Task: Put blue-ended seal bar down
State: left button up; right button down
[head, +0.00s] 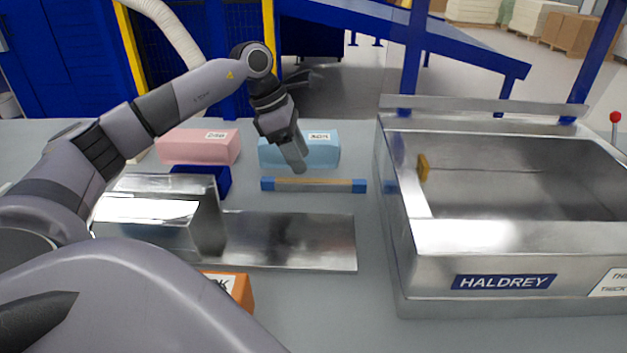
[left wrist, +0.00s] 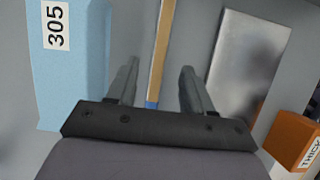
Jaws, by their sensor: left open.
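The blue-ended seal bar (head: 314,185) lies flat on the grey table, a tan strip along its middle and a blue block at each end. It also shows in the left wrist view (left wrist: 161,45), running between the fingers. My left gripper (head: 298,168) is above and just behind the bar in the head view, pointing down. In the left wrist view its fingers (left wrist: 158,88) are apart, one on each side of the bar, with gaps and no visible contact. My right gripper is not in view.
A light blue foam block (head: 300,150) and a pink one (head: 198,147) lie behind. A metal plate (head: 290,240) and an orange block (head: 236,289) are in front. The metal HALDREY box (head: 480,235) stands to the right, with a yellow-ended piece (head: 423,168) inside.

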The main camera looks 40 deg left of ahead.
aim_at(313, 180)
pick_arm(q)
jog(key=x, duration=0.6)
jog(key=shift+d+p, duration=0.1)
jog(key=shift+p, duration=0.25)
grip_shut()
